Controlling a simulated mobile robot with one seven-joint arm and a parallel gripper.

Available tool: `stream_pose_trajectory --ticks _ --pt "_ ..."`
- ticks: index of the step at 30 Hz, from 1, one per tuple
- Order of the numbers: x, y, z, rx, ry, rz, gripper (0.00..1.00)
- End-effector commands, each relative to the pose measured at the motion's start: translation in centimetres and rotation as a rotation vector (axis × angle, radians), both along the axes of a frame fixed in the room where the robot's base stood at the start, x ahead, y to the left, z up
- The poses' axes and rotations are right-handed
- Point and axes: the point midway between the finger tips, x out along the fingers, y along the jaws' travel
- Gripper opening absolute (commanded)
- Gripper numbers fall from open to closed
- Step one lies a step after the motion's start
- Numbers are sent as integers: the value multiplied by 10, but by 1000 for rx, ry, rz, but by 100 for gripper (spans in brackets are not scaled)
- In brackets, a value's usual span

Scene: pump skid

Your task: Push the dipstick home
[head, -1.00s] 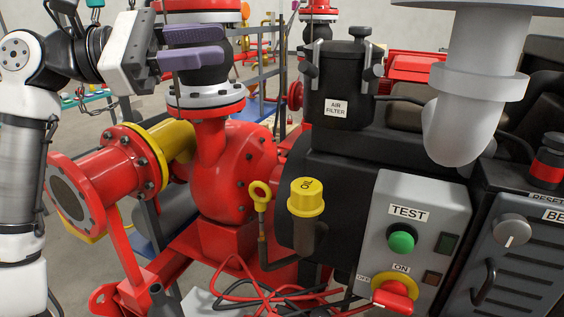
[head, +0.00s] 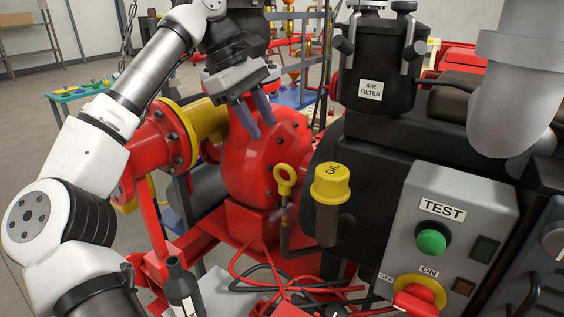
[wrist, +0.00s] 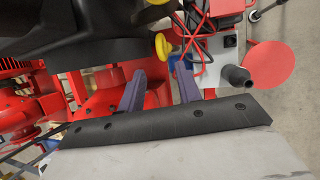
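The dipstick (head: 284,175) has a yellow ring handle. It stands upright above a dark bent tube (head: 285,240), and a short thin stretch shows between handle and tube. A thick yellow OIL cap (head: 331,182) sits just right of it. My gripper (head: 262,129) is above and left of the dipstick in the head view, in front of the red pump casing. Its two purple fingers point down, apart, with nothing between them. In the wrist view the open fingers (wrist: 160,67) show, with a yellow piece, apparently the dipstick handle (wrist: 162,46), just beyond the gap.
The black air filter (head: 372,75) stands right of my gripper. A grey TEST panel (head: 455,220) with a green button and red-yellow switch is at the right. Red and black cables (head: 290,280) lie below the dipstick. A yellow-collared red pipe (head: 160,140) is at left.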

Motion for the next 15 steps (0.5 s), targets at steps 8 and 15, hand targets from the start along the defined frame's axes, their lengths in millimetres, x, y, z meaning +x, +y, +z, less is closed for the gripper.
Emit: stream_pose_trajectory --ticks 8,15 --pt "-4 -24 -53 -1 1 -3 34" --pt "-5 -36 -77 -2 0 -1 34"
